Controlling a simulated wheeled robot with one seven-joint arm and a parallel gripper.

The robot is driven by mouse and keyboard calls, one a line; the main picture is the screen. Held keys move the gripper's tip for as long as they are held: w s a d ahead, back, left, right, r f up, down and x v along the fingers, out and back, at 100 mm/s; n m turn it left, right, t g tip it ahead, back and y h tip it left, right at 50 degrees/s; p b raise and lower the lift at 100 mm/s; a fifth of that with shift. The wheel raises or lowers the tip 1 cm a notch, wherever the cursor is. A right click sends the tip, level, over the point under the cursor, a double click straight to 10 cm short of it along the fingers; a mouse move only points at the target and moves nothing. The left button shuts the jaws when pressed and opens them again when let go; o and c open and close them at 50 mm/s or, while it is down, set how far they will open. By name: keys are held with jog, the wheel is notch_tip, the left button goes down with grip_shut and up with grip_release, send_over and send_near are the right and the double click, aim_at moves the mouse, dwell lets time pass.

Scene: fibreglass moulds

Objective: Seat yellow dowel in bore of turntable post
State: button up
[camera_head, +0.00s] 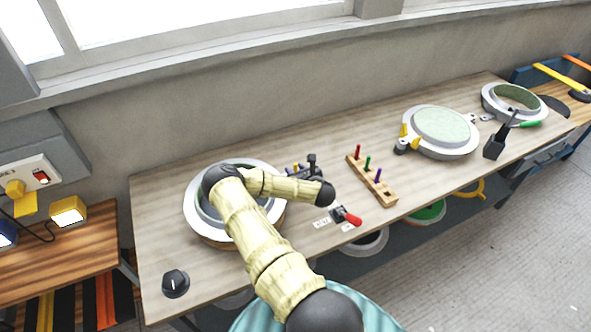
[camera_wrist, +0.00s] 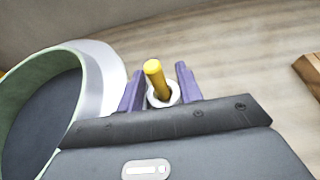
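The yellow dowel (camera_wrist: 156,80) stands in a white ring-topped post (camera_wrist: 163,97) in the wrist view, its upper part projecting above the rim. How deep it sits is hidden. My gripper (camera_wrist: 160,82) has its two purple fingers on either side of the dowel, with a visible gap on each side, so it looks open. In the head view my gripper (camera_head: 294,169) is at the right edge of the left round mould (camera_head: 188,211), low over the bench, and the dowel is hardly discernible there. The mould, with a pale green rim, also shows in the wrist view (camera_wrist: 88,101).
A wooden rack (camera_head: 384,193) with red, green and purple pegs stands right of my arm. A red-handled switch (camera_head: 346,216) and black knob (camera_head: 175,283) are near the front edge. Another mould (camera_head: 443,127) stands farther right. Bench between rack and that mould is clear.

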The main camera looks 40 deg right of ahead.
jog(key=shift+w, duration=0.1)
jog(key=b+v, duration=0.2)
jog(key=v, duration=1)
dwell(0.6)
jog(key=w+a+r+m+g, duration=0.1)
jog(key=a+r+m+g, duration=0.25)
jog(key=a+m, duration=0.65)
jog(key=a+r+m+g, duration=0.3)
jog(key=a+m+g, duration=0.1)
jog(key=m, duration=1.3)
jog(key=s+a+r+m+g+y, duration=0.1)
jog(key=s+a+r+m, duration=0.2)
jog(key=s+a+r, duration=0.2)
jog(key=s+a+r+m+g+y, duration=0.2)
jog(key=s+a+r, duration=0.3)
jog(key=a, duration=0.7)
jog(key=shift+s+r+m, duration=0.25)
jog(key=shift+m, duration=0.35)
